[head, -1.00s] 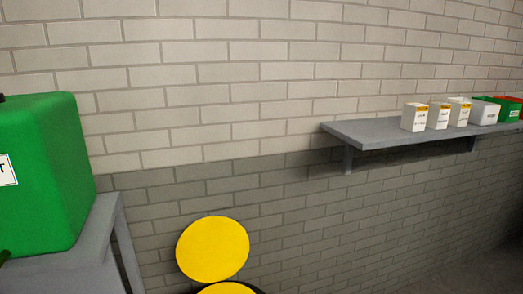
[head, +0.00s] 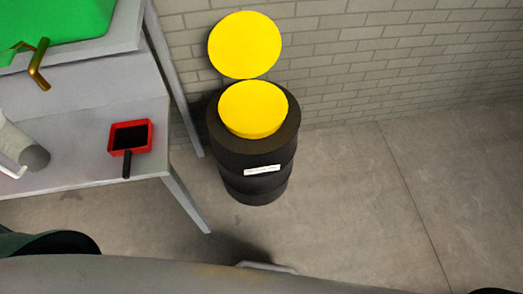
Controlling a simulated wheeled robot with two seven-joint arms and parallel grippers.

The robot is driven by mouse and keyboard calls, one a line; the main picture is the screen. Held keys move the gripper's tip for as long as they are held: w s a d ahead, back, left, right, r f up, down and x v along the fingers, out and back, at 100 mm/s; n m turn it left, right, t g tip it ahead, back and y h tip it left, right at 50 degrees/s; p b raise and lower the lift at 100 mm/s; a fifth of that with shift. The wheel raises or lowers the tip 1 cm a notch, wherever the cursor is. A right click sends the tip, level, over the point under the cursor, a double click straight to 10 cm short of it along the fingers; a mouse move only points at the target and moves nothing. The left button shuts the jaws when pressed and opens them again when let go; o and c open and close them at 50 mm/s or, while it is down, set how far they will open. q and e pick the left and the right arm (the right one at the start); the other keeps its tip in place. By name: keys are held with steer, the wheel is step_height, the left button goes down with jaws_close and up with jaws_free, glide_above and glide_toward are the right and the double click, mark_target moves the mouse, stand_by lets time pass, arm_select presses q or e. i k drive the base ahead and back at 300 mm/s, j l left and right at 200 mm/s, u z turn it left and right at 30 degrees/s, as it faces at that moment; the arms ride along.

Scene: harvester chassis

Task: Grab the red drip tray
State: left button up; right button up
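The red drip tray (head: 148,135) is a small square tray with a red rim, a dark inside and a black handle (head: 127,164) pointing toward me. It lies on the lower shelf of a grey metal stand at the left of the head view, near the shelf's right edge. Neither of my grippers can be made out in the head view, and nothing is seen touching the tray.
The grey stand (head: 75,160) carries a green tank (head: 60,20) with a brass tap (head: 40,65) above the shelf. A white-grey container (head: 22,145) is at the far left. A black barrel (head: 255,160) with yellow lids stands right of the stand. Floor (head: 360,200) to the right is clear.

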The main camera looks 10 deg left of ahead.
mark_target(127, 138)
steer(key=u, duration=1.45)
